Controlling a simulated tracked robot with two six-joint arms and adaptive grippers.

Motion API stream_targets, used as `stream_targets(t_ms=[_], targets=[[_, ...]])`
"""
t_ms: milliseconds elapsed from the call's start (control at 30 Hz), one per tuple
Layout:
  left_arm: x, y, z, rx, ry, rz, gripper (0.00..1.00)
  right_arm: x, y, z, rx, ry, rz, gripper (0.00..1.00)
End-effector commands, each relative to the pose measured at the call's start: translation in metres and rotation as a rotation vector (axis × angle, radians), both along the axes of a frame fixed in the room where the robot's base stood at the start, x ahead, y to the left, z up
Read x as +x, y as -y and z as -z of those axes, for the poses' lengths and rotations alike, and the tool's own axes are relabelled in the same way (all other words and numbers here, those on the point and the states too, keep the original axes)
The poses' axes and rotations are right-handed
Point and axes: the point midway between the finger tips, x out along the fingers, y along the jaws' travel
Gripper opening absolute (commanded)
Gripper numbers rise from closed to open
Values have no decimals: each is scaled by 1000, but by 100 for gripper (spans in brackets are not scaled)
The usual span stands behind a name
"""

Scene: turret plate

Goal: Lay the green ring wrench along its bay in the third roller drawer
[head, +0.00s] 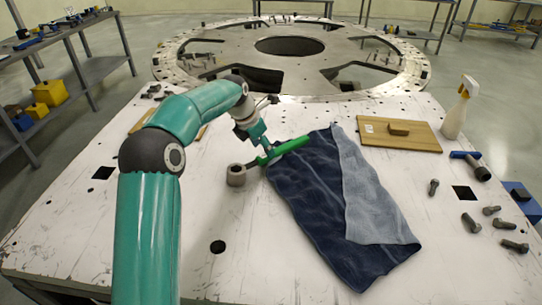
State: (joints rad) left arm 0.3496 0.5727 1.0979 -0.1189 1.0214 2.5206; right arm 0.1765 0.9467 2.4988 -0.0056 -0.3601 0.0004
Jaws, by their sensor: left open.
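A green tool (290,146), which looks like the green ring wrench, lies at the upper left edge of a dark blue cloth (310,196) on the white table. My left gripper (266,151) is open at the left end of the green tool, with its fingers close around or just above it. I cannot tell whether they touch. The small size and the overlap hide the exact finger positions. No roller drawer or bay shows in this view. My right gripper is not in view.
A grey metal cylinder (236,175) stands just left of my left gripper. A wooden board (399,134) with a block, a spray bottle (460,108) and several bolts (471,223) are on the right. A big ring plate (215,62) stands behind. The table's front left is mostly clear.

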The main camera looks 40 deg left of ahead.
Motion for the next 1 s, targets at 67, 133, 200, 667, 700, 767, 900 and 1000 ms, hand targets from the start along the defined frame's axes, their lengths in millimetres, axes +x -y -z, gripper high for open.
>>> stream_targets(t_ms=[67, 133, 200, 667, 700, 767, 900, 1000], targets=[[1, 0, 3, 1, 0, 0, 58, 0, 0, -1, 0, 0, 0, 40], [3, 0, 6, 1, 0, 0, 58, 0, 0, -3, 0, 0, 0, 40], [6, 1, 11, 0, -2, 0, 58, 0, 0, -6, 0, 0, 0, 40], [25, 5, 50, 1, 1, 0, 58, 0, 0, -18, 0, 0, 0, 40], [25, 5, 50, 1, 1, 0, 58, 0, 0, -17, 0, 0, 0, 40], [25, 5, 50, 1, 1, 0, 58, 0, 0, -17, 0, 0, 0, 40], [25, 5, 50, 1, 1, 0, 38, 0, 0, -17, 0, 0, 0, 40], [25, 5, 49, 1, 1, 0, 22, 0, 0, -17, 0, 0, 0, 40]])
